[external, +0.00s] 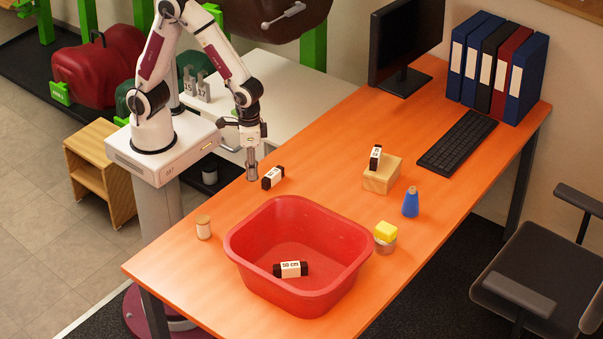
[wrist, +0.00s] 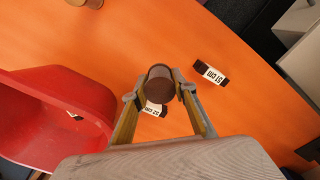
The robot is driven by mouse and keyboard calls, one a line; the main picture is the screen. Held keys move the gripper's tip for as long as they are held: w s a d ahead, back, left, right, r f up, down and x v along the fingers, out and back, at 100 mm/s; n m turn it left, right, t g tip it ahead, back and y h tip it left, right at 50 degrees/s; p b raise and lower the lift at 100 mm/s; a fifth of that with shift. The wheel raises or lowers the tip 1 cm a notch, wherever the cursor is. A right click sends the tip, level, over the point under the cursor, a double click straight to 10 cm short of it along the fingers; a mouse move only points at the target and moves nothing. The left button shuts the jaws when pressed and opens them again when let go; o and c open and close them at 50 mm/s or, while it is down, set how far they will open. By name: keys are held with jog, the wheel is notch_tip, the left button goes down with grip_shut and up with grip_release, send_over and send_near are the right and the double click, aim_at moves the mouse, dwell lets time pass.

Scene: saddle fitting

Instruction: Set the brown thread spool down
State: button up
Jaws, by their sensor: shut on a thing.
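The brown thread spool (wrist: 160,88) is between the fingers of my gripper (wrist: 158,98) in the wrist view, its round brown end facing the camera. The fingers are shut on its sides. In the external view my gripper (external: 251,171) points down over the back left part of the orange table, behind the red tub. The spool is small and hard to make out there, and I cannot tell whether it touches the table. A black-and-white labelled block (external: 272,177) lies close to the right of my gripper. In the wrist view the spool partly covers one such block (wrist: 154,109).
The red tub (external: 343,241) holds another labelled block (external: 290,269). The table's middle is clear.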

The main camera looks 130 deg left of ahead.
jog(key=s+d+f+m, duration=0.1)
jog(key=s+d+f, duration=0.1)
jog(key=s+d, duration=0.2)
jog(key=shift+s, duration=0.8)
jog(key=shift+f, duration=0.1)
jog(key=shift+f, duration=2.9)
jog(key=shift+f, duration=2.1)
jog(key=shift+f, duration=0.1)
